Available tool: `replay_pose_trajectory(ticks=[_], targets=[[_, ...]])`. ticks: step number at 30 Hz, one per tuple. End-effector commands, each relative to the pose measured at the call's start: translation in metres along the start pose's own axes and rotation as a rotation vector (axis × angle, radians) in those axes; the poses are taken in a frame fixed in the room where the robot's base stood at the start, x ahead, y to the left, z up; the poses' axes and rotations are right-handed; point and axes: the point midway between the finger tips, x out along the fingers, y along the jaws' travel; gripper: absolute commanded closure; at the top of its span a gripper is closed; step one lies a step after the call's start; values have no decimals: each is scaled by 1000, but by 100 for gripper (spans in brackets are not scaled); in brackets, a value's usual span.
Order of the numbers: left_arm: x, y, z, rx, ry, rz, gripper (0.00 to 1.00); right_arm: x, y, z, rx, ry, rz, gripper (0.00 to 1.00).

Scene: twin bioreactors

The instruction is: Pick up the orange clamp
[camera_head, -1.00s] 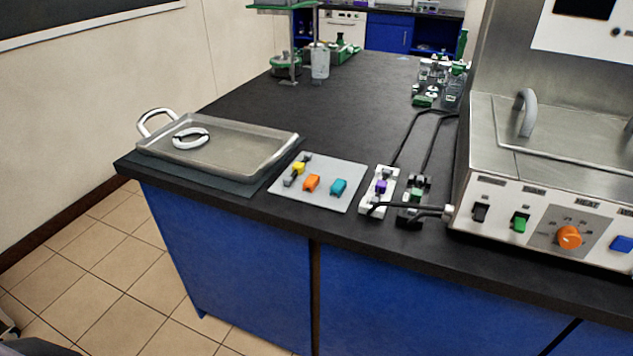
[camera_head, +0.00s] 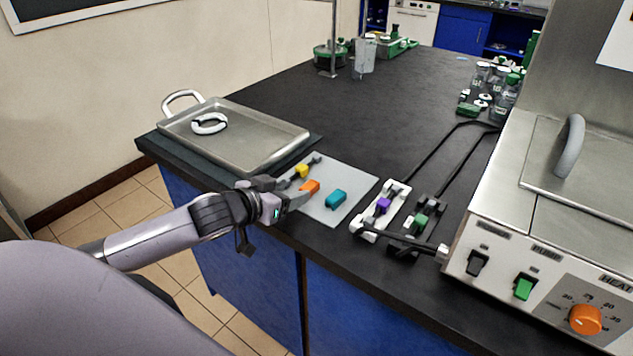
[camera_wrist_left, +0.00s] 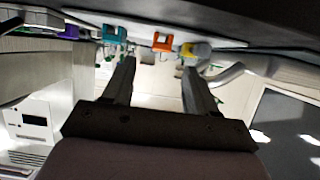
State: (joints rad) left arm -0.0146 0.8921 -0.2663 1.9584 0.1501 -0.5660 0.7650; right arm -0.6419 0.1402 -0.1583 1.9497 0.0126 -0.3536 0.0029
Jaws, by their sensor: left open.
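The orange clamp (camera_head: 310,187) lies on the light grey mat (camera_head: 338,218) near the counter's front edge, between a yellow clamp (camera_head: 300,171) and a teal clamp (camera_head: 336,199). My left gripper (camera_head: 291,191) is at the mat's front left, its fingertips close to the orange clamp. In the left wrist view, the left gripper (camera_wrist_left: 157,75) is open with its two fingers apart. The orange clamp (camera_wrist_left: 162,40) shows beyond the fingertips, between them, with the teal clamp (camera_wrist_left: 113,34) left and the yellow clamp (camera_wrist_left: 190,50) right. Whether the fingers touch it, I cannot tell. My right gripper is not in view.
A metal tray (camera_head: 262,156) with a white ring (camera_head: 209,123) stands left of the mat. Holders with a purple clamp (camera_head: 383,206) and a green clamp (camera_head: 419,222) lie to the right, beside a steel bath (camera_head: 535,225). The dark counter behind is mostly clear.

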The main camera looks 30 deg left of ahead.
Motion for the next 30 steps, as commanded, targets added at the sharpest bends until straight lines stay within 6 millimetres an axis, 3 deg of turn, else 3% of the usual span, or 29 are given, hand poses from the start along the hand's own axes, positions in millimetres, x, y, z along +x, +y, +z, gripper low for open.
replay_pose_trajectory(ticks=[11, 21, 30], targets=[[25, 0, -1, 0, 1, 0, 43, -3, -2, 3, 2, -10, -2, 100], [62, 0, 0, 0, 1, 1, 43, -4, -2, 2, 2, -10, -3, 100], [68, 0, 0, 1, 0, 1, 43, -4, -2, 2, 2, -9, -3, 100]])
